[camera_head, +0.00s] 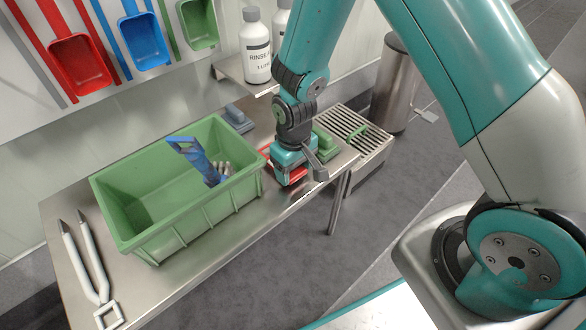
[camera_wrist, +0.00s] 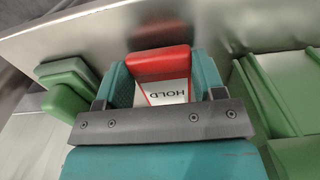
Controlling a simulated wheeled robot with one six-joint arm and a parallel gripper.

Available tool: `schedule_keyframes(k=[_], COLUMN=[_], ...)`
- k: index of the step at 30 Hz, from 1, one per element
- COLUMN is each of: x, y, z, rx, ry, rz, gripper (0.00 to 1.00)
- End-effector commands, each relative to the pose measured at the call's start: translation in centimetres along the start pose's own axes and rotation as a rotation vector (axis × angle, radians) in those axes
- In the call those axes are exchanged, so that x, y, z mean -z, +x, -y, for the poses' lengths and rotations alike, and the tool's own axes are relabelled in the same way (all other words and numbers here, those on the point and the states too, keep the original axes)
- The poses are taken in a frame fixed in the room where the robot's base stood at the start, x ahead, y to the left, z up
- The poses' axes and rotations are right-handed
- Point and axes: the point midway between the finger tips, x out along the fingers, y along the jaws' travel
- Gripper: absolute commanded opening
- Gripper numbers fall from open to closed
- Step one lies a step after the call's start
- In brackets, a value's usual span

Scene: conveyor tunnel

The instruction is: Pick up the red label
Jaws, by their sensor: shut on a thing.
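The red label (camera_wrist: 160,63) shows between the teal fingers of my gripper (camera_wrist: 160,72) in the wrist view. It has a red block-like edge and a white face with a red border and the word HOLD. My gripper is shut on it, with one finger on each side. In the head view, my gripper (camera_head: 290,172) is low at the right end of the steel table, and red parts of the label (camera_head: 297,177) show beside its fingers. The rest is hidden by the gripper. I cannot tell whether the label touches the table.
A green crate (camera_head: 150,242) with a blue-handled tool (camera_head: 198,160) inside stands left of my gripper. A green block-like item (camera_head: 325,143) is close behind it. White-handled tongs (camera_head: 88,262) lie at the table's left end. Bottles (camera_head: 256,48) stand on a shelf behind.

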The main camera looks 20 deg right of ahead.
Motion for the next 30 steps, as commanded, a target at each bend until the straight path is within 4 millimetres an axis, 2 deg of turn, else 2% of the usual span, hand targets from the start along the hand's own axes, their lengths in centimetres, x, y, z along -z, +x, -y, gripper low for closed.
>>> schedule_keyframes(k=[5, 12, 18, 24, 30], x=[0.1, 0.1, 0.1, 0.0, 0.0], y=[-4.0, -11.4, -16.0, -18.3, -18.8], z=[0.0, 0.0, 0.0, 0.0, 0.0], rx=[0.000, 0.000, 0.000, 0.000, 0.000], ry=[0.000, 0.000, 0.000, 0.000, 0.000], rz=[-0.004, -0.006, -0.004, -0.001, 0.001], gripper=[0.41, 0.41, 0.41, 0.41, 0.41])
